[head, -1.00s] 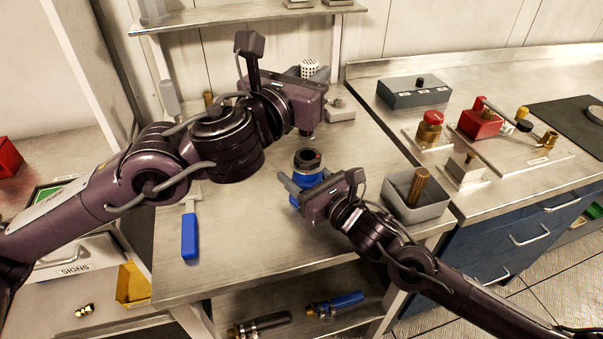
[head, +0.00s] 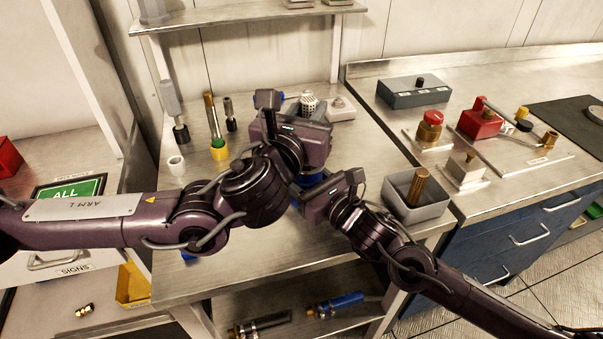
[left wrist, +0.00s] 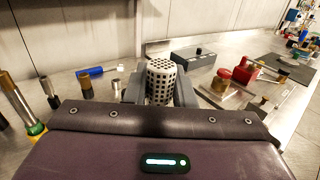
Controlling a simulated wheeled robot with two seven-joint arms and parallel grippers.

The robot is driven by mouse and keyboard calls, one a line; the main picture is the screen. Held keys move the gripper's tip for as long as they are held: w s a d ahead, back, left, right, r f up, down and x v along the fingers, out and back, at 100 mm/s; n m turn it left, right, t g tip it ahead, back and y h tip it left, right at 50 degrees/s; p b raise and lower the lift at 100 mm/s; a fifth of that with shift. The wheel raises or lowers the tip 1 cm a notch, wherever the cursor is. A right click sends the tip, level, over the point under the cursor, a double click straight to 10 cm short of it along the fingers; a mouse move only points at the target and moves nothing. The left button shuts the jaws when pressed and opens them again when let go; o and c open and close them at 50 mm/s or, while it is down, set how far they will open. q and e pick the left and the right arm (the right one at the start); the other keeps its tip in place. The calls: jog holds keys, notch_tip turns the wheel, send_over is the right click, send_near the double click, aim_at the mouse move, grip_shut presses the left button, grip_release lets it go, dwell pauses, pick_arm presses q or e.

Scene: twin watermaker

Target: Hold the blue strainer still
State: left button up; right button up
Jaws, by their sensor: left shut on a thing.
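My left gripper (left wrist: 159,98) is shut on a white perforated strainer basket (left wrist: 162,78), which stands upright between its fingers in the left wrist view. My right gripper (head: 300,200) reaches in from the right at the strainer. Its fingertips are mostly hidden, so its grip is unclear. The contact between basket and strainer is hidden.
A grey tray (head: 416,212) with a brass-coloured cylinder stands close to the right arm. Several upright tools and a white cup (head: 176,165) stand at the back left. A white box (head: 341,109) lies behind.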

pick_arm(q)
jog(key=shift+o, duration=1.2)
jog(key=shift+c, duration=0.7)
jog(key=shift+f, duration=1.7)
jog(key=shift+f, duration=2.1)
jog(key=o, duration=0.9)
